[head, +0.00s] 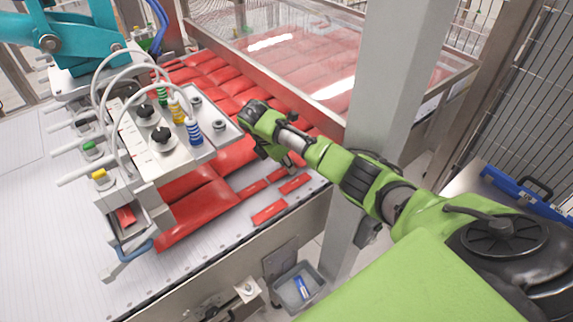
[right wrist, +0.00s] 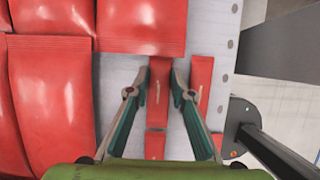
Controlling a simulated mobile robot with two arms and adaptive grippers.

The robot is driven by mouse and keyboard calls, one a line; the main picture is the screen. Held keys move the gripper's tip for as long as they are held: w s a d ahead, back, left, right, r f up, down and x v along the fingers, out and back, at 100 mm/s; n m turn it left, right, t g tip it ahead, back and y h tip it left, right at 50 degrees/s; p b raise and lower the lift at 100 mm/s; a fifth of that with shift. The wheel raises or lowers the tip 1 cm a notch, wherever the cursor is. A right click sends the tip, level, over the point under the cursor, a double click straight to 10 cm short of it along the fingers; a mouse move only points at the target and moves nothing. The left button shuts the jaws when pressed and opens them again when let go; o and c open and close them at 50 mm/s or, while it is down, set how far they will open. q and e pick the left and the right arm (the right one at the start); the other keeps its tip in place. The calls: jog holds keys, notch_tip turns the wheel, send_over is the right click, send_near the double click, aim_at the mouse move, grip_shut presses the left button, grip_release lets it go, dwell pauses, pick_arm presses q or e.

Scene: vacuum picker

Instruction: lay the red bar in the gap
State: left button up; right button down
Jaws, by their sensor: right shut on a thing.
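My right gripper (head: 286,162) is low over the conveyor's near side in the head view. In the right wrist view its two fingers (right wrist: 158,92) stand on either side of a narrow red bar (right wrist: 157,72) and are shut on it. The bar lies in line with a second short red bar (right wrist: 155,146), below it in that view. I cannot tell whether the held bar touches the belt. Its upper end is near a large red packet (right wrist: 142,26). A bare strip of belt separates it from another bar (right wrist: 201,78) on the right. My left gripper is out of view.
Red packets (head: 205,198) cover much of the belt. A vacuum picker head (head: 160,142) with hoses hangs over them, left of my gripper. A grey post (head: 395,90) stands close behind my right arm. A grey bin (head: 300,288) sits below the belt edge.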

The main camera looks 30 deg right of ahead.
aim_at(279, 173)
jog(key=c, duration=1.8)
grip_release()
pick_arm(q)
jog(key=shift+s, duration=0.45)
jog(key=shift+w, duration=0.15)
pick_arm(e)
jog(key=shift+a+r, duration=0.1)
jog(key=shift+r, duration=0.15)
jog(key=b+v, duration=0.1)
jog(key=v, duration=0.6)
jog(key=shift+r+b, duration=0.1)
jog(key=shift+b, duration=0.25)
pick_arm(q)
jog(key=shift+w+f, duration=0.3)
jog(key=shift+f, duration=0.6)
